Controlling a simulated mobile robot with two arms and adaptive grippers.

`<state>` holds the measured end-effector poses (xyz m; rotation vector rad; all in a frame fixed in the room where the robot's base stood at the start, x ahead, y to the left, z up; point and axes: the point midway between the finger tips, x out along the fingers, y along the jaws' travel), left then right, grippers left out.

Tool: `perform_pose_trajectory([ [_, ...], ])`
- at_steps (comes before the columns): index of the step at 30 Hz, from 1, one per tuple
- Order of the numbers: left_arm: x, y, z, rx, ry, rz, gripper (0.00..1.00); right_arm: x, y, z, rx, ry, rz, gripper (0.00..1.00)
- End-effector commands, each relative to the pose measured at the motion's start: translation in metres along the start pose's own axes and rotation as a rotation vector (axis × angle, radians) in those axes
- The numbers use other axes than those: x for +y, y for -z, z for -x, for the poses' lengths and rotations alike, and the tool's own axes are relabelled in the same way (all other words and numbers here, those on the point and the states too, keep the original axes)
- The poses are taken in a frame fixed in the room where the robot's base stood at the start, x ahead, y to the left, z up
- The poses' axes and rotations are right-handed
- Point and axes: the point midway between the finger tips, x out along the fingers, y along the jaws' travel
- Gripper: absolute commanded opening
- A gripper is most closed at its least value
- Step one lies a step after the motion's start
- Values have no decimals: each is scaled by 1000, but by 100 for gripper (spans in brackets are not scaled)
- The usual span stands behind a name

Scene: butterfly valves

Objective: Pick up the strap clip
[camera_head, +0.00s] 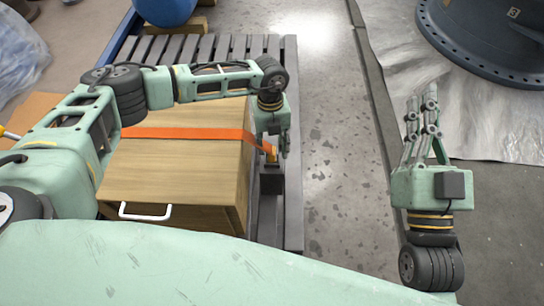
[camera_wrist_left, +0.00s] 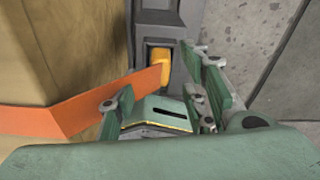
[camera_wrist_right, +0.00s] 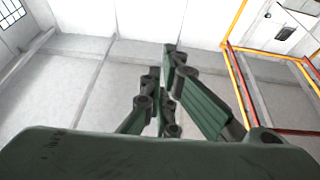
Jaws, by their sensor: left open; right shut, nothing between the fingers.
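The strap clip (camera_head: 270,152) is a small yellow-orange piece at the end of the orange strap (camera_head: 190,132), beside the wooden box's right side. My left gripper (camera_head: 279,148) is over the clip, pointing down and open. In the left wrist view its fingers (camera_wrist_left: 155,84) stand apart, with the strap end and clip showing between and beyond them. I cannot tell whether they touch it. My right gripper (camera_head: 423,104) is raised at the right, shut and empty, far from the clip.
The wooden box (camera_head: 175,185) with a white handle (camera_head: 145,213) stands on a grey slatted pallet (camera_head: 292,205). A blue barrel (camera_head: 165,10) is behind. A large dark flanged part (camera_head: 490,40) lies on sheeting at the back right. The floor between is clear.

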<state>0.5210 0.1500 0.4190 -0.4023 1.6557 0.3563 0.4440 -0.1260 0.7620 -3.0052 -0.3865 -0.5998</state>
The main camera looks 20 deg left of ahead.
Motion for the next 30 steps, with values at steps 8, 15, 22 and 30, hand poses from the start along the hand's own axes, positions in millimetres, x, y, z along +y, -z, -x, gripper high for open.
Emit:
perform_pose_trajectory([
  [8,1,1,-27,1,-1,0,41,-5,45,6,241,11,-10,0],
  [15,1,1,-29,0,0,0,41,-6,54,8,277,12,-12,0],
  [22,1,1,-29,0,0,0,29,-6,53,8,276,12,-11,0],
  [30,1,1,-29,1,0,0,6,-6,53,8,275,12,-11,0],
])
